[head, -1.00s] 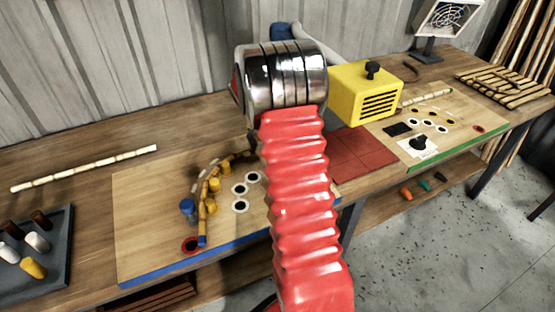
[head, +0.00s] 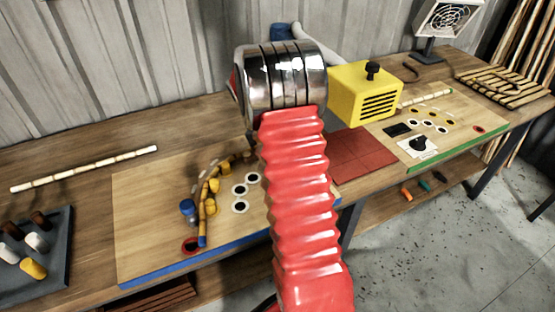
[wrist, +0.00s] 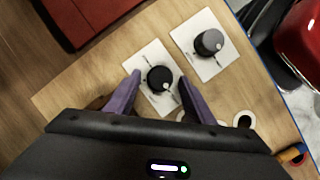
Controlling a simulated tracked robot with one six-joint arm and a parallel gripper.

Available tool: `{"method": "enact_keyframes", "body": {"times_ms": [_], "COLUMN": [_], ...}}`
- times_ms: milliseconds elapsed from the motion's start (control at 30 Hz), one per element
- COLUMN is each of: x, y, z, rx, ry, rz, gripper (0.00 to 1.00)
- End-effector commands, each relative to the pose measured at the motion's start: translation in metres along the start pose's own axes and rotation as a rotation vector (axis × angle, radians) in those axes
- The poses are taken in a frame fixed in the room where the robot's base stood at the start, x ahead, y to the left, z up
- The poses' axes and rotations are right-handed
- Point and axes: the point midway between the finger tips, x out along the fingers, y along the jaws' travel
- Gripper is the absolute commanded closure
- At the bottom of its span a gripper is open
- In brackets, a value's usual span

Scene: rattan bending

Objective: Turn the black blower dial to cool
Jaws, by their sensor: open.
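A black dial (wrist: 160,78) sits on a white plate in the wrist view, with a small white mark at its lower right. My gripper (wrist: 158,81) is open, its two purple fingers on either side of this dial. I cannot tell whether either finger touches it. In the head view my red arm hides my gripper and these two dials. Another black dial on a white plate (head: 417,147) shows on the right-hand, green-edged board.
The blue-edged board (head: 140,225) carries a curved rattan piece (head: 207,197) among pegs. A yellow vented box (head: 365,95) stands behind the red tiled pad (head: 365,155). A grey tray (head: 58,225) of pegs is at the left. A straight rattan stick (head: 85,168) lies at the back left.

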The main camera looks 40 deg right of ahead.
Motion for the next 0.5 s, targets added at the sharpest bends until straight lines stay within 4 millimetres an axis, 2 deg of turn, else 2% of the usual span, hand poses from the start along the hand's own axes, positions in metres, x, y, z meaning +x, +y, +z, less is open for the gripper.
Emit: {"method": "enact_keyframes", "body": {"times_ms": [500], "x": [-0.083], "y": [0.001], "z": [-0.001], "rx": [0.000], "ry": [0.003], "rz": [0.004], "gripper": [0.51]}}
